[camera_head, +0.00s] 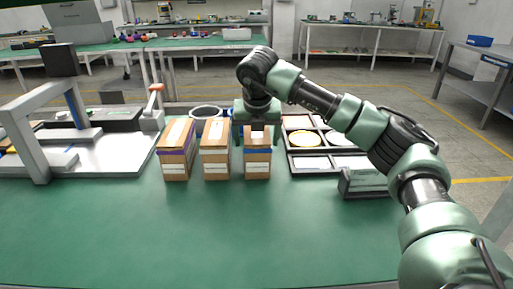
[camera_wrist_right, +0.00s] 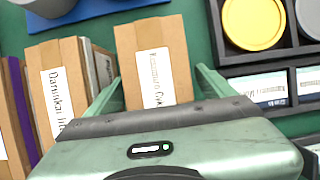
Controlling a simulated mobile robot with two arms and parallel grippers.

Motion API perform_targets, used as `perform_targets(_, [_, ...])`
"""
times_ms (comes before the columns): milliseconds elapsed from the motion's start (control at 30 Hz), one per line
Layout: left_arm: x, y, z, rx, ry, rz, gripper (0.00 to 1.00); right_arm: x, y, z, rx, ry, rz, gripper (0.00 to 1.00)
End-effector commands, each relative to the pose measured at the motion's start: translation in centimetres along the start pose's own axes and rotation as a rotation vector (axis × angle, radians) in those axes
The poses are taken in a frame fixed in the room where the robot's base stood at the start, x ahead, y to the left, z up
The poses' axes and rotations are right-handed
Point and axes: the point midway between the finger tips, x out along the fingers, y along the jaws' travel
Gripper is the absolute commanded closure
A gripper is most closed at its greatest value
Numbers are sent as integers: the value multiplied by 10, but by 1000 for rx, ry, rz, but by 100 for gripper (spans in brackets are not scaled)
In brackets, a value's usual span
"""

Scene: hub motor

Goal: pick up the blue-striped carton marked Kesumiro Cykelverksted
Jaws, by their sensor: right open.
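Three brown cartons stand in a row on the green table. The blue-striped carton (camera_head: 257,160) is the right one in the head view. In the right wrist view, the carton (camera_wrist_right: 155,60) whose partly visible label reads "Kesumiro Cyk..." lies between the fingers of my right gripper (camera_wrist_right: 158,74). The gripper is open, a finger on each side, and its body hides the carton's near end. In the head view my right gripper (camera_head: 258,118) is over this carton. My left gripper is not in view.
A plain-looking carton (camera_head: 215,160) stands close left, then a purple-striped carton (camera_head: 175,160). A dark compartment tray (camera_head: 290,160) with a yellow disc (camera_head: 306,139) is close right. A grey-green holder (camera_head: 362,183) stands farther right. The table front is clear.

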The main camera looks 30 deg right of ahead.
Motion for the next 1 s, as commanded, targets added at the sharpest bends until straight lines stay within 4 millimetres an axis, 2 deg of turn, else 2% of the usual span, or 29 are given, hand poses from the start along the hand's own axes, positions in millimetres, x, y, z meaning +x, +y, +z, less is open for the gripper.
perform_targets(833, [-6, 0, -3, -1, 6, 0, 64, 4, 0, -2, 0, 0, 0, 16])
perform_targets(867, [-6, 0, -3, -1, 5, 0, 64, 4, 0, -2, 0, 0, 0, 19])
perform_targets(1000, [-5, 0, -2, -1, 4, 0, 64, 4, 0, -2, 0, 0, 0, 58])
